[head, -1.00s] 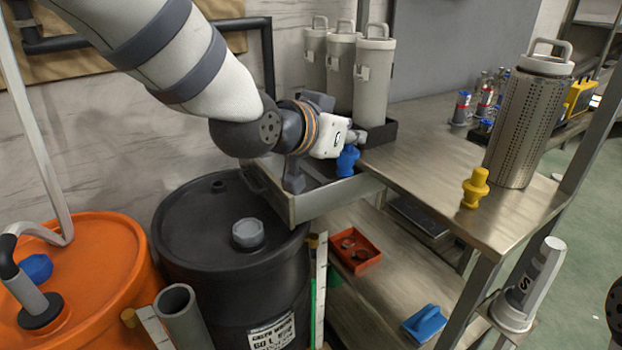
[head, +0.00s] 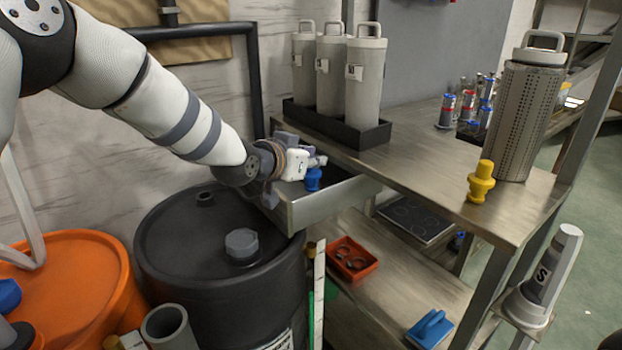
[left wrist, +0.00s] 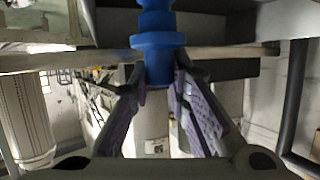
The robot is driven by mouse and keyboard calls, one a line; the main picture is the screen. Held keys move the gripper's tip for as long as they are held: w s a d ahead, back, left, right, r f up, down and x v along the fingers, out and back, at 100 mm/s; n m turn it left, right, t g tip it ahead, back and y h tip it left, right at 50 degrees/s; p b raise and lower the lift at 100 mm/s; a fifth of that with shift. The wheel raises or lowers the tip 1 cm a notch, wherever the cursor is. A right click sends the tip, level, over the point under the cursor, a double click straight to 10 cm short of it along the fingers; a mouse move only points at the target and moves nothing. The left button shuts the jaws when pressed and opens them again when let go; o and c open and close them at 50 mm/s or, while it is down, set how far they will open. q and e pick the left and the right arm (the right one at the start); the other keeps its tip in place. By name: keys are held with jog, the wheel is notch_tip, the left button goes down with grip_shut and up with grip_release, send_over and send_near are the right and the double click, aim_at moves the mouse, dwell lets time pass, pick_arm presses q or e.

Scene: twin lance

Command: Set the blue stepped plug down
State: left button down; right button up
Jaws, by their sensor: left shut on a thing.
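The blue stepped plug (head: 313,181) is held by my left gripper (head: 317,163). In the head view it appears upright over the open metal drawer (head: 335,204) under the bench top, near the drawer's front rim. I cannot tell whether its base touches anything. In the left wrist view the plug (left wrist: 158,42) is large at the top centre, and the two fingers (left wrist: 160,84) close on its narrow end. A yellow stepped plug (head: 481,182) stands upright on the bench top. My right gripper is not in view.
A black drum (head: 180,245) stands directly left of the drawer. Grey canisters (head: 365,80) in a black tray stand on the bench behind. A perforated cylinder (head: 522,120) stands right. A red bin (head: 352,260) and a blue handled block (head: 429,328) sit on the lower shelf. The bench middle is clear.

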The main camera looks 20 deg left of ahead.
aim_at(310, 175)
pick_arm(q)
jog(key=shift+w+a+f, duration=0.2)
jog(key=shift+w+f, duration=0.05)
jog(key=shift+f, duration=0.1)
jog(key=f, duration=0.3)
jog(key=shift+w+a+f+b, duration=0.15)
jog(key=shift+w+f+b, duration=0.05)
jog(key=shift+f+b, duration=0.1)
jog(key=shift+r, duration=0.2)
jog(key=shift+f, duration=0.15)
jog(key=c, duration=1.5)
grip_release()
